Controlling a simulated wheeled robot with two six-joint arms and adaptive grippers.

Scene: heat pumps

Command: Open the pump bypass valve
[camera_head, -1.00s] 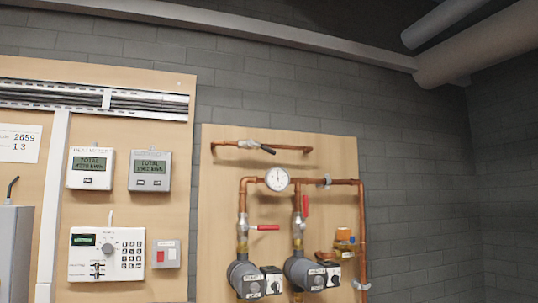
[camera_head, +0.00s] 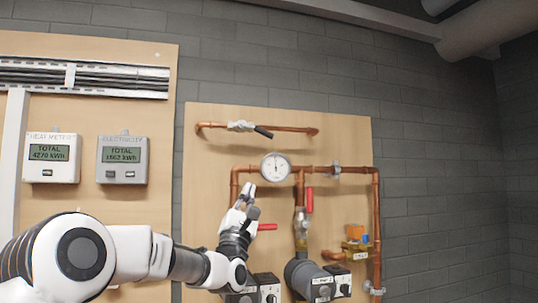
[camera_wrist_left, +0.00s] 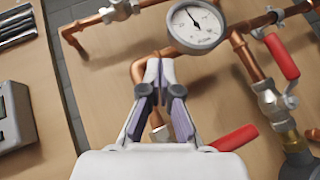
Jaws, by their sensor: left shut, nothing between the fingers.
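No label marks which valve is the bypass. A valve with a black lever (camera_head: 263,132) sits on the upper copper pipe (camera_head: 290,129); its lever points right and slightly down. Below, the left pump line has a red lever (camera_head: 267,227) lying level, partly behind my gripper. The right pump line has a red lever (camera_head: 309,200) standing upright. My left gripper (camera_head: 246,188) points up in front of the left pipe bend, left of the gauge, below the black-lever valve. In the left wrist view its fingertips (camera_wrist_left: 160,62) are together and empty. My right gripper is out of view.
A round pressure gauge (camera_head: 275,166) sits on the middle pipe, close to my left fingertips. Two grey pumps are below, the right one (camera_head: 305,276) clearer. Meters (camera_head: 122,160) hang on the left board. The board between the upper and middle pipes is mostly clear.

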